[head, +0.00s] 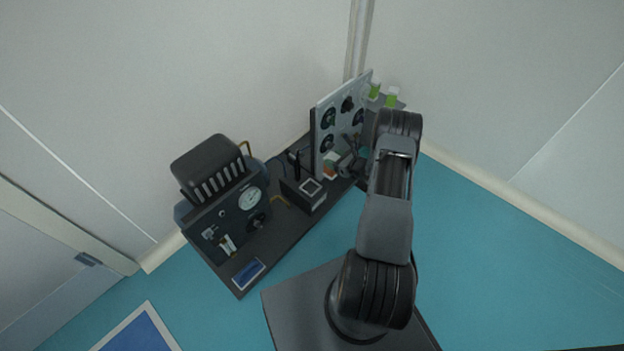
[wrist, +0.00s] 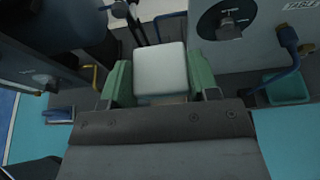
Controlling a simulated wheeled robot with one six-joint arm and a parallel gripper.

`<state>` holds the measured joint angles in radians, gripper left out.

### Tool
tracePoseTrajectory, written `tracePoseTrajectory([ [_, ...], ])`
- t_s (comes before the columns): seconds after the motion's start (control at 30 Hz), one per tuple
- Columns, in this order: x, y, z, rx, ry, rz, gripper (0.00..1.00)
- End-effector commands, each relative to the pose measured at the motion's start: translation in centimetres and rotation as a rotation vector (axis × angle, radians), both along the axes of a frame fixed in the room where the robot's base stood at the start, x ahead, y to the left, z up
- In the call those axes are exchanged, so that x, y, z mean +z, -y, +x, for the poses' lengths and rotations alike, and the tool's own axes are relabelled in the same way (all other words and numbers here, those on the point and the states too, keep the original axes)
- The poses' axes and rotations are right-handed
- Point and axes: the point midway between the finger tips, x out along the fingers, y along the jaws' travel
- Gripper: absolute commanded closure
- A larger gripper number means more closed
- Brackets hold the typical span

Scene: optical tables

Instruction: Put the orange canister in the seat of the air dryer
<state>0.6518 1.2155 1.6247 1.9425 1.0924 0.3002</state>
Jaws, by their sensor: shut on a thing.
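My gripper (wrist: 160,78) is shut on a block with a pale, square top, held between its two green fingers in the wrist view. I take this block for the orange canister (wrist: 159,60); its sides are mostly hidden there. In the head view the canister (head: 330,170) shows as a small white and orange piece at my gripper (head: 343,165), above the dark bench. A dark box with a pale-rimmed square top (head: 311,188) stands just below and left of it. No label marks the air dryer, so I cannot tell whether this box is its seat.
A dark unit with a gauge (head: 248,200) stands on the bench at left. An upright grey panel with round knobs (head: 338,120) stands behind my gripper. Green-marked containers (head: 391,98) are at back right. A teal bin (wrist: 287,87) lies right in the wrist view.

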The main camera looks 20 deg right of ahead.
Motion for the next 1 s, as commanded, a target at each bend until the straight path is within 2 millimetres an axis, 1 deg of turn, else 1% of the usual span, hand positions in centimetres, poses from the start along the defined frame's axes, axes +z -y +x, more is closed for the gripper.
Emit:
tracePoseTrajectory([
  [0.03,-1.1,-1.4,0.7,0.006,-0.001,0.002,0.89],
  [0.13,-2.1,-3.6,1.8,0.006,0.001,0.001,0.89],
  [0.23,-4.0,-4.9,2.5,0.005,0.0,0.002,0.89],
  [0.4,-5.9,-6.4,3.4,0.004,0.001,0.0,0.89],
  [0.77,-7.4,-7.6,4.0,0.004,0.002,0.0,0.89],
  [0.83,-8.1,-8.1,4.2,0.005,0.001,0.0,0.89],
  [0.97,-10.2,-7.9,4.2,0.002,0.001,0.0,0.89],
  [1.0,-10.7,-7.9,4.1,0.003,0.002,0.001,0.96],
])
